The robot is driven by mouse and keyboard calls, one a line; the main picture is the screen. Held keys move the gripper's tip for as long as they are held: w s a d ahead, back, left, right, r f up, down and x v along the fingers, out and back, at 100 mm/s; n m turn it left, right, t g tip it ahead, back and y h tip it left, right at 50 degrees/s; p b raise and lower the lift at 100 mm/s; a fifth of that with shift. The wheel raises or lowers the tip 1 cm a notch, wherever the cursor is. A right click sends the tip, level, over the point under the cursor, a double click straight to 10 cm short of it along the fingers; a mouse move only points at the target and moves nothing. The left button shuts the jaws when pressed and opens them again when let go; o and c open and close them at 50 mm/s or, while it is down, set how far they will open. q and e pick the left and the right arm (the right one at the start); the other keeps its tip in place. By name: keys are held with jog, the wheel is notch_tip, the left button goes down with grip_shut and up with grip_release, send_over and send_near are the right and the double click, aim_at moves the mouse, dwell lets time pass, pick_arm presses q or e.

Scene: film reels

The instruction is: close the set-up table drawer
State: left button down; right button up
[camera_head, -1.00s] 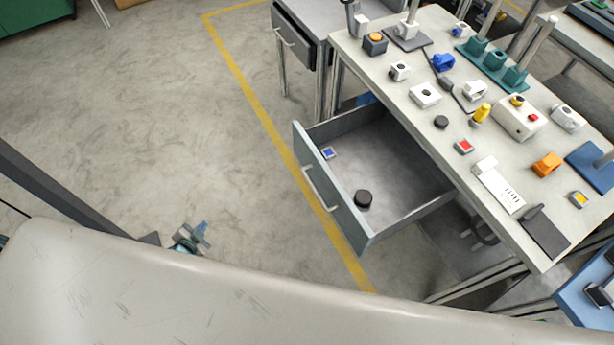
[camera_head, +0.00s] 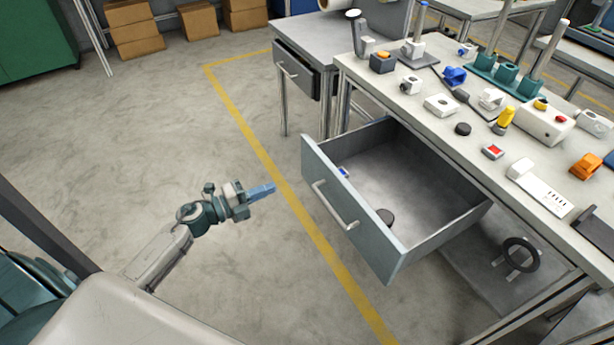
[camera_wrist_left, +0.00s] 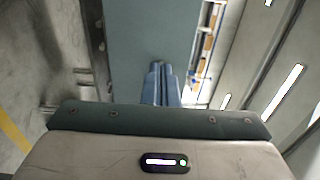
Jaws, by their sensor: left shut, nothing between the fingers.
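The set-up table drawer (camera_head: 350,222) stands pulled well out of the set-up table (camera_head: 448,118), its grey-blue front and pale bar handle (camera_head: 335,205) facing me. Inside lie a black round piece (camera_head: 386,216) and a small blue-marked piece (camera_head: 343,172). My left gripper (camera_head: 262,191) is shut and empty, to the left of the drawer front and apart from it. In the left wrist view the blue fingers (camera_wrist_left: 161,84) are together, with a flat grey-blue surface beyond them. My right gripper is not in view.
The table top carries several small parts, such as an orange block (camera_head: 586,165) and a white box (camera_head: 530,122). A second table with a smaller drawer (camera_head: 297,68) stands behind. Cardboard boxes (camera_head: 133,28) are at the back. The floor left of the drawer is clear.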

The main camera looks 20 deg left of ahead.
aim_at(315, 170)
pick_arm(q)
jog(key=p+x, duration=0.1)
jog(key=x, duration=1.1)
jog(key=shift+p, duration=0.35)
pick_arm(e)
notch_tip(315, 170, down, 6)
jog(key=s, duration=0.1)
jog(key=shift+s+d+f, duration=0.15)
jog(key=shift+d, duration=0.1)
